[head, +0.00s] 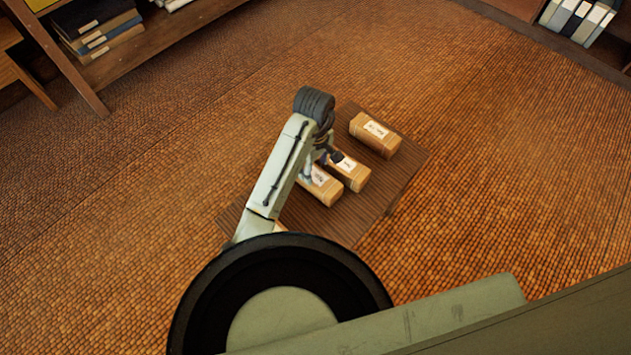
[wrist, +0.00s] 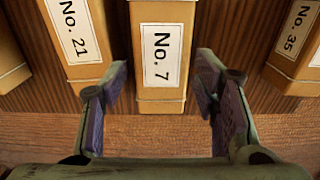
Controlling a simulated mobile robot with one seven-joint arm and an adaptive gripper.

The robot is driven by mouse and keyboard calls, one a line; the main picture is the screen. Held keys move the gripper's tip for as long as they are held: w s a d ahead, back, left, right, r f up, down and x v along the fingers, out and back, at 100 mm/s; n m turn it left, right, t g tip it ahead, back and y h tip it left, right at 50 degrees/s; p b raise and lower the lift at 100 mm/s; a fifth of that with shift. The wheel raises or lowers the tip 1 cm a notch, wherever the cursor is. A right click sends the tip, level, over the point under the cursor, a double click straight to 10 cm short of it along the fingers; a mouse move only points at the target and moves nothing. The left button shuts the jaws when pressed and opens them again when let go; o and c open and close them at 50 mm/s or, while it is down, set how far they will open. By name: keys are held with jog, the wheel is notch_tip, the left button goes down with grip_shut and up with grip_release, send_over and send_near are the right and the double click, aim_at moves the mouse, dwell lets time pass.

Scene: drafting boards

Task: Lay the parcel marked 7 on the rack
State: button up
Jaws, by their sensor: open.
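The parcel marked 7 (wrist: 161,92) is a tan box with a white "No. 7" label, at top centre in the wrist view. In the head view it appears to be the middle parcel (head: 353,179) on the low ribbed table (head: 346,226), partly behind my arm. My gripper (wrist: 162,76) is open, with one finger to each side of the near end of parcel 7 in the picture. Nothing is held, and I cannot tell the height gap. In the head view my gripper (head: 329,157) is partly hidden by its arm. I cannot make out which thing is the rack.
Parcel No. 21 (wrist: 76,40) lies close left of parcel 7. Parcel No. 35 (wrist: 297,45) lies right, across a wider gap. Another parcel (wrist: 10,65) shows at the left edge. Shelves with books (head: 101,28) and binders (head: 578,18) stand at the back; open floor surrounds the table.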

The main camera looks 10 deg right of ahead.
aim_at(315, 175)
jog(key=f, duration=0.5)
jog(key=shift+s+p, duration=0.3)
jog(key=shift+p, duration=0.05)
jog(key=shift+c, duration=0.4)
jog(key=shift+r, duration=0.1)
grip_shut()
